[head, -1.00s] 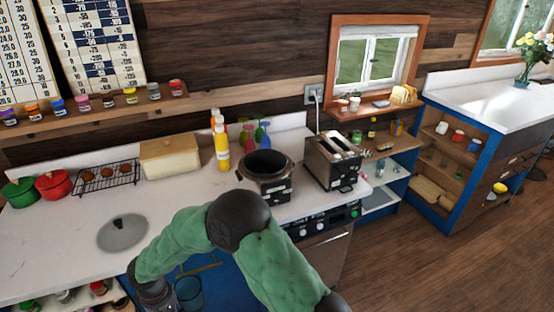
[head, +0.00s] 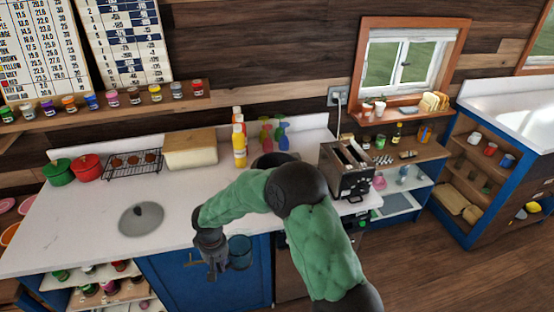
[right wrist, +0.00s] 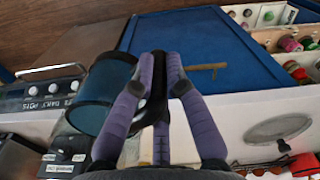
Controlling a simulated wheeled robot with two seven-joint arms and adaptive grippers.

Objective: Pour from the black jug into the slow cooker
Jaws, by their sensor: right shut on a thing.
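The black jug, see-through with a bluish tint, hangs in front of the blue cabinet below the counter edge in the head view (head: 240,253). In the right wrist view the jug (right wrist: 98,100) shows its dark rim, with its handle between my fingers. My right gripper (head: 216,264) is shut on that handle; its purple fingers show in the right wrist view (right wrist: 160,75). The slow cooker (head: 268,160) stands on the counter behind my right arm, and only part of its dark top shows. I cannot see what the jug contains. My left gripper is out of view.
A toaster (head: 346,170) stands right of the slow cooker. Bottles (head: 239,145) and a bread box (head: 190,150) stand behind and left of it. A round lid (head: 141,218) lies on the counter's front left. The counter's middle is clear.

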